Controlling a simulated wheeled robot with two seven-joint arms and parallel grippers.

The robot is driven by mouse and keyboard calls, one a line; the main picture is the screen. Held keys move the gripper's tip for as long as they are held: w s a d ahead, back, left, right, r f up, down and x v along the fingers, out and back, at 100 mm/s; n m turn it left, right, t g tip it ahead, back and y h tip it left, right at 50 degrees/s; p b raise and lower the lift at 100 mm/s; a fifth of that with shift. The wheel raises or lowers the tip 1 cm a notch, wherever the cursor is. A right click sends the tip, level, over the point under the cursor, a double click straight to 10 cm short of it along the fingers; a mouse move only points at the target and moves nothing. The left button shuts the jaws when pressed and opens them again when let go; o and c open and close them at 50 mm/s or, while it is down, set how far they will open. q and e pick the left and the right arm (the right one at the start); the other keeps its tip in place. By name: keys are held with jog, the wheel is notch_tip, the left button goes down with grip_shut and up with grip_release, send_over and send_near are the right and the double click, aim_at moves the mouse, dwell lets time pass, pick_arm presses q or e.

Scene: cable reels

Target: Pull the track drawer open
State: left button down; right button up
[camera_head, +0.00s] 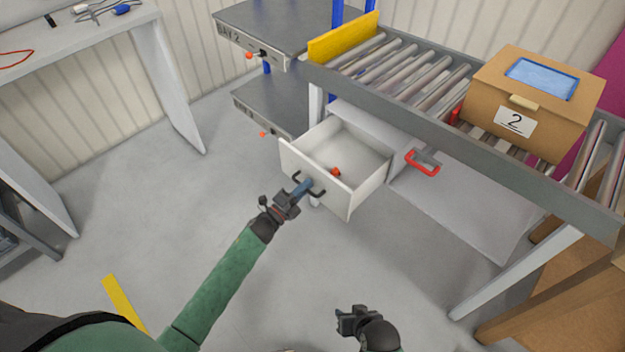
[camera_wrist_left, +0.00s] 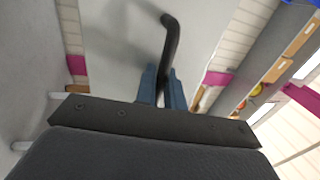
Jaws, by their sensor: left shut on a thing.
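The white track drawer (camera_head: 331,200) is open under the roller track (camera_head: 400,75), and its inside shows. A small orange-red thing (camera_head: 335,172) lies in it. A dark bar handle (camera_head: 321,192) is on its front. My left gripper (camera_head: 305,186) is shut on this handle. In the left wrist view, the blue fingers (camera_wrist_left: 161,88) are on either side of the dark handle (camera_wrist_left: 169,45). My right gripper (camera_head: 343,320) is low in the head view, away from the drawer; its fingers are too small to judge.
A brown box labelled 2 (camera_head: 490,100) sits on the rollers. A red handle (camera_head: 422,163) shows right of the drawer. Grey shelves (camera_head: 275,110) stand behind on the left, and a white table (camera_head: 75,40) is at the far left. The floor (camera_head: 150,210) before the drawer is clear.

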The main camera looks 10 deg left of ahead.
pick_arm(q)
jog(key=shift+s+a, duration=0.2)
jog(key=shift+s, duration=0.05)
pick_arm(e)
jog(key=shift+r, duration=0.1)
pick_arm(q)
jog(key=c, duration=1.6)
grip_release()
jog(key=shift+c, duration=0.2)
